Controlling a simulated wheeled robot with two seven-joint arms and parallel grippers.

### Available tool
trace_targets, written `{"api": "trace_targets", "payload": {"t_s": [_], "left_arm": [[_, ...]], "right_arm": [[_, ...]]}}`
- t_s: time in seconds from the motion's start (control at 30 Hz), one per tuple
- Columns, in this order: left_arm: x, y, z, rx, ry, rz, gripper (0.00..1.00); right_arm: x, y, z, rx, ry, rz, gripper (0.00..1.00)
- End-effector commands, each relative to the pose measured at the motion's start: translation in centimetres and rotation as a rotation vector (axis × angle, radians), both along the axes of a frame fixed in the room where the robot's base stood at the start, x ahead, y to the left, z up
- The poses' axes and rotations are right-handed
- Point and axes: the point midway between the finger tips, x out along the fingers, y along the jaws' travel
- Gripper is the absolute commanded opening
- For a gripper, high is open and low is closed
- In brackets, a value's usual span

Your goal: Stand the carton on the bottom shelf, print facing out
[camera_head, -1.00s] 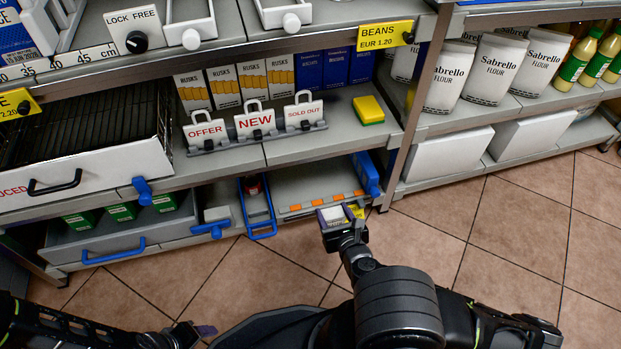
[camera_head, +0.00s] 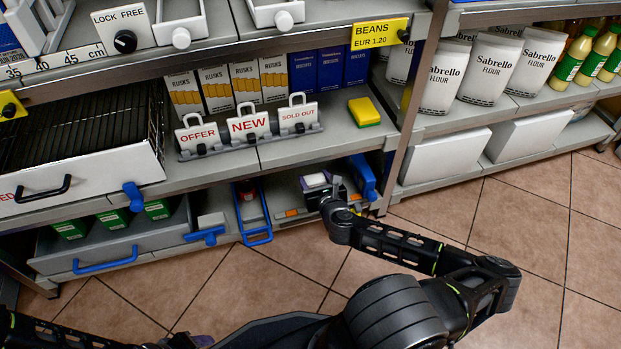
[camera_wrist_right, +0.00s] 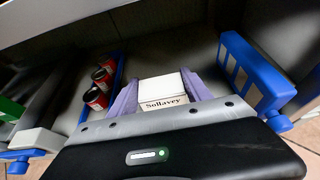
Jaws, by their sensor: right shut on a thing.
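The carton (camera_head: 315,180) is a small white box in my right gripper (camera_head: 326,190), at the bottom shelf's front opening. In the right wrist view the carton (camera_wrist_right: 164,92) sits between the purple fingers, and the print "Sollavey" on its side faces the wrist camera. The right gripper is shut on it. The bottom shelf (camera_wrist_right: 165,52) shows bare grey floor behind and beside the carton. I cannot tell whether the carton touches the shelf.
A blue narrow tray (camera_head: 254,222) with red cans (camera_wrist_right: 96,97) stands left of the carton. A blue slotted divider (camera_wrist_right: 255,75) stands to the right. The middle shelf (camera_head: 340,139) overhangs. An upright post (camera_head: 410,115) bounds the bay on the right.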

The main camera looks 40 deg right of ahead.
Motion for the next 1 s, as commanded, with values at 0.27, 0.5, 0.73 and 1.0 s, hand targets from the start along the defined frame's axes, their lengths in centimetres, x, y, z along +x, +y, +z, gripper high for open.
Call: {"api": "trace_targets", "payload": {"t_s": [0.27,0.5,0.73,1.0], "left_arm": [[0.2,0.0,-1.1,0.000,-0.005,0.003,0.58],[0.2,0.0,-1.0,0.000,-0.004,0.002,0.58],[0.3,0.1,-2.4,-0.001,-0.004,0.003,0.58],[0.6,0.1,-3.3,-0.004,-0.006,0.004,0.58]], "right_arm": [[3.5,-1.2,0.0,-0.002,0.001,0.001,0.03],[3.5,-1.3,0.0,-0.001,0.000,0.000,0.03],[4.3,-1.5,-1.7,0.000,0.001,0.000,0.03],[4.3,-1.5,-3.5,-0.001,-0.001,0.003,0.03]]}}
